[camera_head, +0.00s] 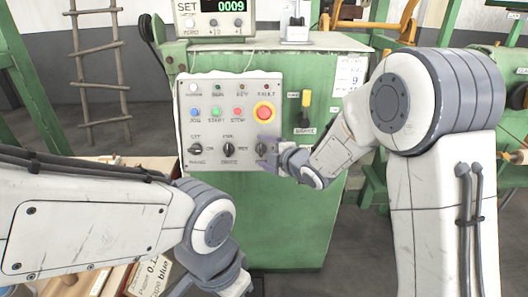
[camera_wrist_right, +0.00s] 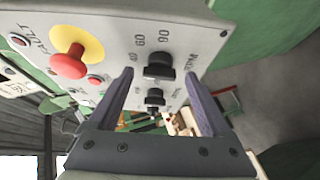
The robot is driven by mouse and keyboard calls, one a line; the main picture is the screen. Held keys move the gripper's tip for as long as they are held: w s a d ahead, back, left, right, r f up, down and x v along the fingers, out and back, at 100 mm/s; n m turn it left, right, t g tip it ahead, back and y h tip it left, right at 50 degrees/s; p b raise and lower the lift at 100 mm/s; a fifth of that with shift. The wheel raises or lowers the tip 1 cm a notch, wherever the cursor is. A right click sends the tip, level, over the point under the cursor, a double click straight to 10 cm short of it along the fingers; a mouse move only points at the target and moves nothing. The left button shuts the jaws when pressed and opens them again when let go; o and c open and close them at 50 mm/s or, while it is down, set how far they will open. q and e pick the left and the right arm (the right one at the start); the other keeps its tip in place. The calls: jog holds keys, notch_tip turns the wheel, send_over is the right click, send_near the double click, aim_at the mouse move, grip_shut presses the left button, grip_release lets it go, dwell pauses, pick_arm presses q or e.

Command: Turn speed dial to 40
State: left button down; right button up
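The speed dial (camera_wrist_right: 159,66) is a black knob on the grey control panel (camera_head: 187,122), at its lower right corner. In the head view the dial (camera_head: 262,149) is partly covered by my right gripper (camera_head: 267,152). In the right wrist view my right gripper (camera_wrist_right: 160,82) is open, with one finger on each side of the dial. I cannot tell whether the fingers touch it. Numbers such as 60 and 90 show beside the dial; its exact setting is unclear. My left gripper (camera_head: 226,284) is low at the bottom edge, its fingertips cut off.
The red emergency button (camera_head: 264,111) sits above the dial, close to my right gripper. Two other black knobs (camera_head: 228,149) are to its left. A display (camera_head: 223,6) reading 0009 stands on the green cabinet (camera_head: 300,215).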

jog(key=v, duration=1)
jog(key=shift+s, duration=0.25)
jog(key=shift+d, duration=0.1)
jog(key=s+r+m+g+h+p, duration=0.2)
jog(key=s+m+g+p, duration=0.3)
jog(key=s, duration=1)
jog(key=s+a+r+m+g+h+p, duration=0.1)
jog(key=s+m+g+h+p, duration=0.3)
jog(key=s+m, duration=0.6)
jog(key=s+r+g+p, duration=0.1)
jog(key=s+g+p, duration=0.1)
jog(key=s, duration=0.4)
jog(key=shift+g, duration=0.4)
jog(key=shift+a, duration=0.1)
